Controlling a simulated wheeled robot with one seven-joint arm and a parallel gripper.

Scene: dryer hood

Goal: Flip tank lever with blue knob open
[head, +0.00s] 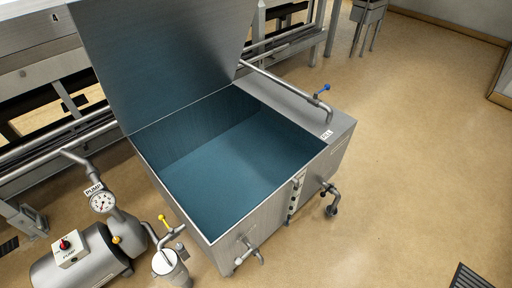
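The tank lever with the blue knob (325,88) is on a pipe at the back right of the tank, above its top ledge. The knob is small, and its handle slants up and right from the pipe. The lever's exact setting is too small to tell. The steel tank (262,233) has a raised lid (165,55) and a blue-green interior with no objects visible in it. My gripper is not in view.
A pump (75,262) with a gauge (102,201) and a yellow-knobbed valve (163,220) stand at the lower left. Pipes with fittings (331,199) stick out from the tank's front. Rails and machinery line the back.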

